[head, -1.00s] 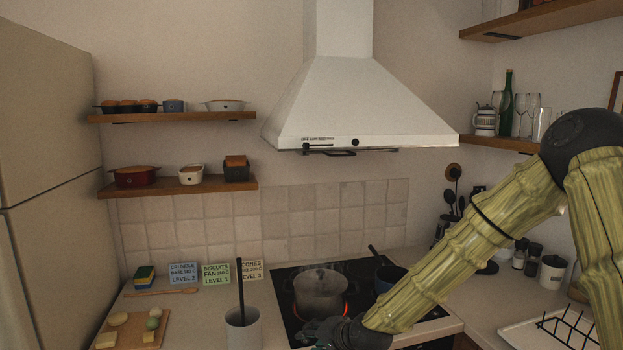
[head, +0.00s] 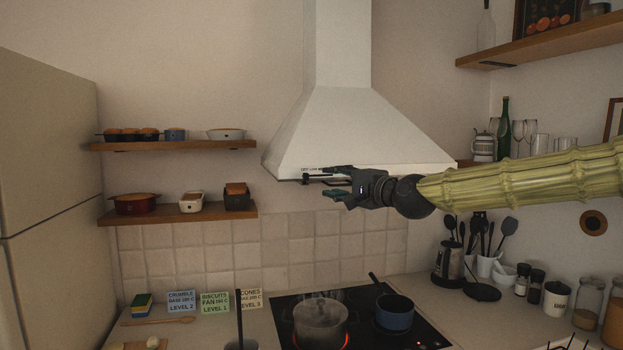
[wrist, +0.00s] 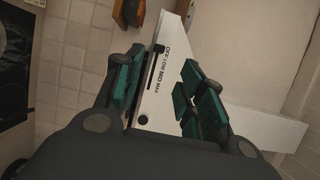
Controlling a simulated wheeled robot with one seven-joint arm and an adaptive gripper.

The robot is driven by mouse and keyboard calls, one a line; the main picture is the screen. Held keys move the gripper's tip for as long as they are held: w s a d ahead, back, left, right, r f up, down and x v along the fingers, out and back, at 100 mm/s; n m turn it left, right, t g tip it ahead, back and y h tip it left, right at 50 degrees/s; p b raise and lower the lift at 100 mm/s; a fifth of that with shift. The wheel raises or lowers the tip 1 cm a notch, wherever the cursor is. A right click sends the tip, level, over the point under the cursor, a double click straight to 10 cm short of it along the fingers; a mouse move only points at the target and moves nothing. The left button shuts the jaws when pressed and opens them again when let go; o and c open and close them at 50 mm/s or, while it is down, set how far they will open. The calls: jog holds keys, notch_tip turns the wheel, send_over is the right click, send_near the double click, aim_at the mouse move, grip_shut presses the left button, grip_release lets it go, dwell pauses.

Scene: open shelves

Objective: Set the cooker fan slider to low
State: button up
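The white cooker hood (head: 350,125) hangs over the hob, with the fan slider (head: 306,180) on its front lower edge. In the wrist view the slider's dark track (wrist: 151,72) runs beside the printed words OFF, LOW, MID, MAX. Its dark knob (wrist: 158,48) appears to be at the OFF end. My gripper (head: 328,182) is in front of the hood's lower edge, just right of the slider knob in the head view. In the wrist view my gripper (wrist: 162,78) is open, its green-padded fingers on either side of the slider strip. I see no clear contact.
A round dark knob (wrist: 143,119) is on the same panel. Below are the hob (head: 285,312), a steaming pot (head: 320,322) and a blue pan (head: 394,312). Wooden shelves (head: 180,145) are at left and another shelf (head: 540,47) at upper right.

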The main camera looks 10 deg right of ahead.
aim_at(307, 178)
jog(key=shift+p+x, duration=2.25)
jog(key=shift+x, duration=2.9)
jog(key=shift+f, duration=0.1)
grip_shut()
